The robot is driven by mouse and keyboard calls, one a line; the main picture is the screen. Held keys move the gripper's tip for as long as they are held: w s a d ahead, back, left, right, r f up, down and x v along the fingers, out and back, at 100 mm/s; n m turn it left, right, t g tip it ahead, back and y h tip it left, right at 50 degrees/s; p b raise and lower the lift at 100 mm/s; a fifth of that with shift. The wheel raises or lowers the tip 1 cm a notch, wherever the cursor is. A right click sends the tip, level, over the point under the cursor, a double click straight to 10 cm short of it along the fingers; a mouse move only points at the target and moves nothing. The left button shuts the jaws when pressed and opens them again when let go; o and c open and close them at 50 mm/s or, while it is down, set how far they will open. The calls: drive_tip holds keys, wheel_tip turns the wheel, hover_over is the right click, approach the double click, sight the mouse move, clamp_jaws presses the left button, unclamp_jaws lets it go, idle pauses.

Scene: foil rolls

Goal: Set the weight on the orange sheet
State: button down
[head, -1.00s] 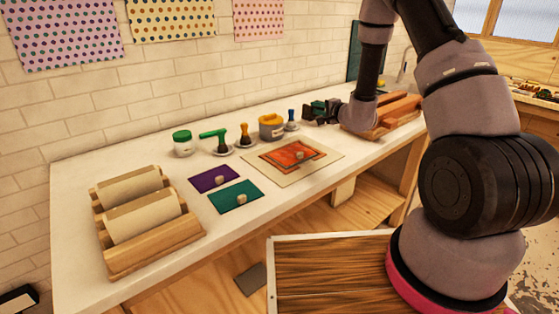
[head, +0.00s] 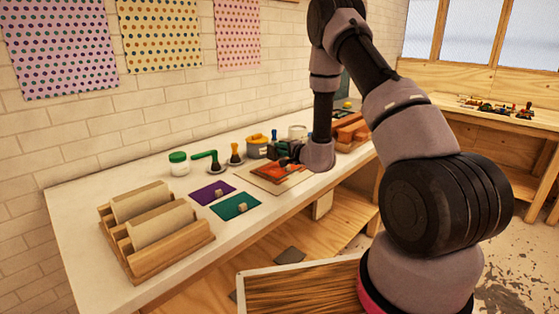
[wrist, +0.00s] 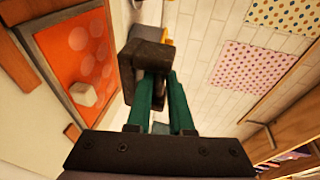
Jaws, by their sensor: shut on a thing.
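The orange sheet (head: 270,172) lies on a pale board on the white counter; a small pale block (wrist: 83,94) sits on it in the wrist view. The sheet (wrist: 62,60) fills the left of that view. My gripper (head: 284,155) is beside and partly over the sheet's far side in the head view. In the wrist view, its green fingers (wrist: 160,84) are shut on a dark block, the weight (wrist: 146,60), held to the right of the sheet. The weight is hard to make out in the head view, and its exact height is unclear.
Purple (head: 211,192) and green (head: 236,207) sheets lie to the left, each with a small block. A green-lidded jar (head: 179,163) and a yellow-rimmed pot (head: 257,148) stand behind. Bricks (head: 352,131) lie at the right.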

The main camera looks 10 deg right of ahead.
drive_tip(key=shift+f, duration=1.95)
drive_tip(key=c, duration=1.1)
unclamp_jaws()
drive_tip(key=shift+f, duration=0.2)
